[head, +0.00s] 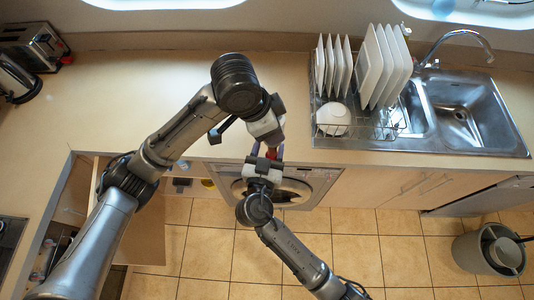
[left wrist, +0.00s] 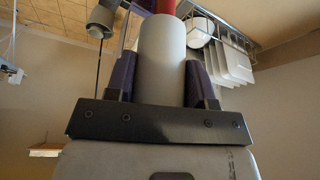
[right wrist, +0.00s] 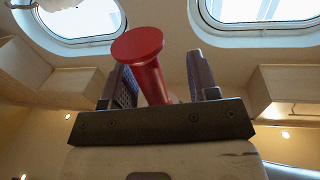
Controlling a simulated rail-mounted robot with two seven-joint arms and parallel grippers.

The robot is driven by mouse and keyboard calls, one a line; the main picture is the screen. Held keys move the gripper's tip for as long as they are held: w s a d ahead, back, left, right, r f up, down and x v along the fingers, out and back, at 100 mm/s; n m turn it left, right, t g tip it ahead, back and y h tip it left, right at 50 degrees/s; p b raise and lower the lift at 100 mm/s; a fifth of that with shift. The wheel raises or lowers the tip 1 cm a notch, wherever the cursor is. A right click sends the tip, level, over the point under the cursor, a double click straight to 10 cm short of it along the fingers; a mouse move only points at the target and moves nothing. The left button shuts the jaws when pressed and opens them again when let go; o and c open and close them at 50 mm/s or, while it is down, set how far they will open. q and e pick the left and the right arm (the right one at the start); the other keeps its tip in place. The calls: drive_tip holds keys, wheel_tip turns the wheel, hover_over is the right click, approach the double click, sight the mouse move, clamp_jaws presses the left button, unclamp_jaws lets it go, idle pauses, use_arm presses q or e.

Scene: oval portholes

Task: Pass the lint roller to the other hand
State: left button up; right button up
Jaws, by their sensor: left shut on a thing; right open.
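The lint roller has a pale grey roll (left wrist: 163,60) and a red handle (right wrist: 150,75). My left gripper (left wrist: 160,78) is shut on the roll, which stands between its two dark purple fingers. The red handle points away from it, at the top of the left wrist view. The roll is mostly hidden there.
A dish rack (head: 350,128) with plates and a bowl (head: 333,119) stands right of the grippers, beside the sink (head: 465,110). A washing machine (head: 318,180) is below. A toaster (head: 33,45) and kettle (head: 17,82) are at far left. A bin (head: 482,250) stands on the floor.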

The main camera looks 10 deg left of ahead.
drive_tip(key=shift+c, duration=0.3)
use_arm(q)
drive_tip(key=shift+d, duration=0.1)
use_arm(e)
drive_tip(key=shift+a, duration=0.1)
drive_tip(key=c, duration=0.9)
use_arm(q)
drive_tip(key=o, duration=1.3)
drive_tip(key=shift+c, duration=0.2)
use_arm(e)
clamp_jaws()
